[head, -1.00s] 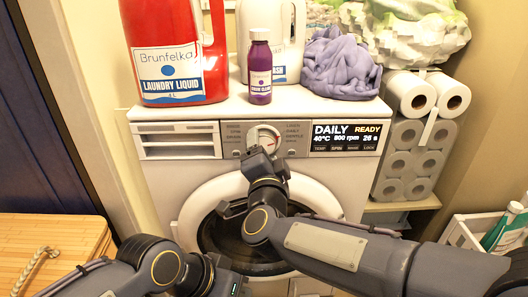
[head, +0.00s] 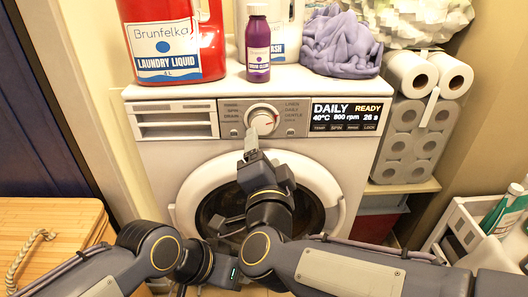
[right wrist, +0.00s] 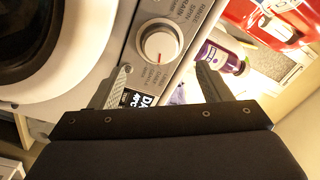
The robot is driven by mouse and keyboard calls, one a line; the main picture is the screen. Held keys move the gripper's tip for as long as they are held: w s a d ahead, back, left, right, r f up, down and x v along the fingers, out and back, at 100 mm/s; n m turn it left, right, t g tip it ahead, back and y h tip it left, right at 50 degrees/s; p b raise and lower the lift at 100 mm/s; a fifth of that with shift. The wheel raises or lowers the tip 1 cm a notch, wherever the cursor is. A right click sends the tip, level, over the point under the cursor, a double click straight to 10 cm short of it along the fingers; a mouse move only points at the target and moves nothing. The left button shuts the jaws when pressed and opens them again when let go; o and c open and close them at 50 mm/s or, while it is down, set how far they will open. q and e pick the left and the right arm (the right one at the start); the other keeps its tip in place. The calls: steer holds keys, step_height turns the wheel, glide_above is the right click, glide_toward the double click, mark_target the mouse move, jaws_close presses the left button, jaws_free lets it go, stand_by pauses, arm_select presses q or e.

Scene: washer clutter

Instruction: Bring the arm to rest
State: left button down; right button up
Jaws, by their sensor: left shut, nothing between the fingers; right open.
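My right gripper (head: 240,184) is open and empty in front of the washer (head: 345,155). Its upper finger is just below and left of the dial (head: 262,120); the lower finger is in front of the door. In the right wrist view, the right gripper (right wrist: 160,84) has its two fingers wide apart, with the white dial (right wrist: 159,43) beyond them, apart from both. My left gripper (head: 226,274) is low in the head view, shut and empty, beside my right forearm; its fingertips are largely hidden.
A red laundry jug (head: 168,50), a purple bottle (head: 258,45) and a purple cloth (head: 340,42) stand on the washer. The display (head: 346,115) reads DAILY, READY. Paper rolls (head: 408,143) are at right, a white crate (head: 462,232) lower right, a wooden lid (head: 70,215) at left.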

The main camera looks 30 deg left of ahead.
steer(key=w+d+r+n+g, duration=0.1)
steer(key=w+d, duration=0.1)
steer(key=d, duration=0.4)
steer(key=w+d+r+n+g, duration=0.1)
steer(key=w+d+r+n, duration=0.15)
steer(key=d, duration=0.45)
steer(key=s+d+f+g, duration=0.15)
steer(key=d+f, duration=0.25)
steer(key=d, duration=0.8)
steer(key=s+d+f+g+h+p, duration=0.2)
steer(key=s+d+f+g+h, duration=0.4)
steer(key=s+d+f, duration=1.05)
step_height(320, 180, up, 39)
steer(key=s+d+p, duration=0.1)
steer(key=d+p, duration=0.1)
steer(key=p, duration=3.5)
steer(key=shift+s+d+p, duration=0.15)
steer(key=shift+d+p, duration=0.05)
steer(key=shift+p, duration=0.15)
steer(key=shift+n+g, duration=0.25)
